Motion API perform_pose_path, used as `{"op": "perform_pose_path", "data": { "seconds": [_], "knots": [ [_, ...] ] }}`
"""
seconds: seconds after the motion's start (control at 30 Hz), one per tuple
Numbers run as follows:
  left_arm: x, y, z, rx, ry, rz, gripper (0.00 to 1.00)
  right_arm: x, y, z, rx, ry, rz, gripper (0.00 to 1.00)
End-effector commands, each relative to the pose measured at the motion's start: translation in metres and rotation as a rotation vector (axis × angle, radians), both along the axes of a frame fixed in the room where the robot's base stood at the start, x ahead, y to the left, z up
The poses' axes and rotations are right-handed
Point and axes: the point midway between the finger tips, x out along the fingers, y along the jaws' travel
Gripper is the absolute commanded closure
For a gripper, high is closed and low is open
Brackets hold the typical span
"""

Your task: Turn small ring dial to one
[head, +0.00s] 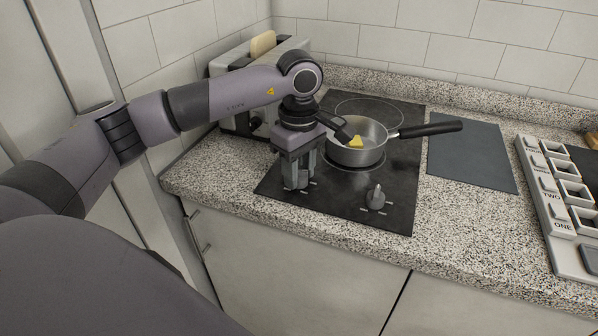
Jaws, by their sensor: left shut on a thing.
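My left gripper (299,178) points down at the front left of the black cooktop (337,208). Its fingers are shut around the left dial (304,185), which is mostly hidden between them; its pointer direction cannot be told. A second grey dial (376,197) with a raised grip stands free to the right on the cooktop, with small marks beside it. The ring under the pan is largely covered, and a larger ring outline (395,106) shows behind. My right gripper is not in view.
A steel pan (362,150) with a yellow lump (356,141) stands close behind my gripper, its black handle (432,129) pointing right. A toaster (237,127) stands behind my arm. A dark mat (470,155) and a labelled tray (546,200) lie to the right.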

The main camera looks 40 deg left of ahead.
Motion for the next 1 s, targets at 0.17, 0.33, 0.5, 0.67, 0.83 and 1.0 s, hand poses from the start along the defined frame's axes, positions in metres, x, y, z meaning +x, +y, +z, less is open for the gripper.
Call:
{"op": "perform_pose_path", "data": {
  "seconds": [0.17, 0.33, 0.5, 0.67, 0.83, 1.0],
  "knots": [
    [0.0006, -0.0004, 0.0014, -0.003, -0.004, -0.032, 0.94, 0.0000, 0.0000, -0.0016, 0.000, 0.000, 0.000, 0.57],
    [0.0006, -0.0004, 0.0017, -0.003, -0.004, -0.039, 0.94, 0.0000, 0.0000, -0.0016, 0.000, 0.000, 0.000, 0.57],
    [0.0007, -0.0004, 0.0018, -0.003, -0.004, -0.039, 0.94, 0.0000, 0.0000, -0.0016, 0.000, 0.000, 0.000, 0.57],
    [0.0007, -0.0004, 0.0018, -0.003, -0.004, -0.038, 0.44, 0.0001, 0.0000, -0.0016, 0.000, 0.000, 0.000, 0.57],
    [0.0004, -0.0004, 0.0011, -0.002, -0.003, -0.038, 0.38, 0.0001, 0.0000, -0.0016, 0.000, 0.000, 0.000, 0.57],
    [0.0005, -0.0003, 0.0025, -0.001, -0.002, -0.038, 0.38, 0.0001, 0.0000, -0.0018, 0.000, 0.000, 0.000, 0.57]
  ]
}}
